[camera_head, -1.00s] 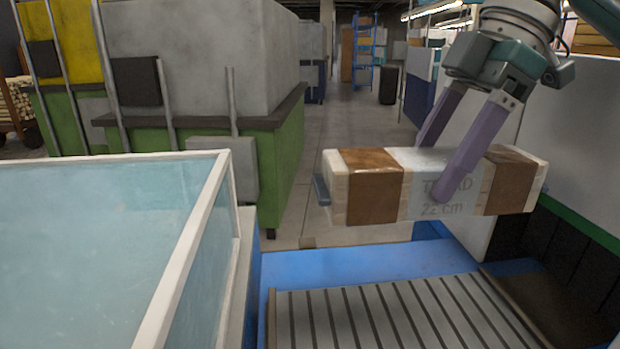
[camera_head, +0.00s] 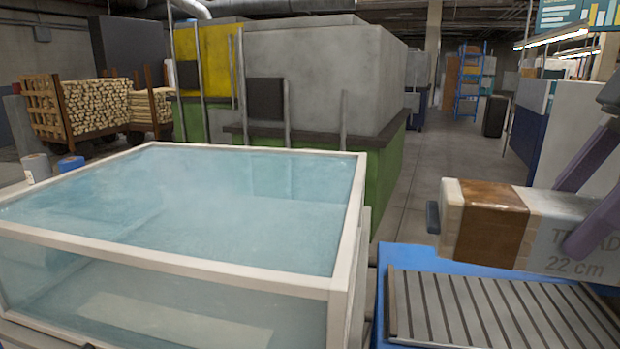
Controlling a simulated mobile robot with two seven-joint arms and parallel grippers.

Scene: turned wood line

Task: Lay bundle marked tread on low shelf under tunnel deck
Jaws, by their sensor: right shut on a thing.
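The bundle is held level above a slatted grey deck (camera_head: 480,312) on a blue frame. A clear-walled tunnel (camera_head: 335,285) with a pale frame stands at the left front. A pale flat surface (camera_head: 170,325) shows dimly through its front wall. My left gripper is not in view.
A green and grey machine (camera_head: 330,80) stands behind the tunnel. Carts of turned wood (camera_head: 90,108) are at the far left. An open aisle (camera_head: 440,150) runs back at the right, with a dark bin (camera_head: 494,116) in it.

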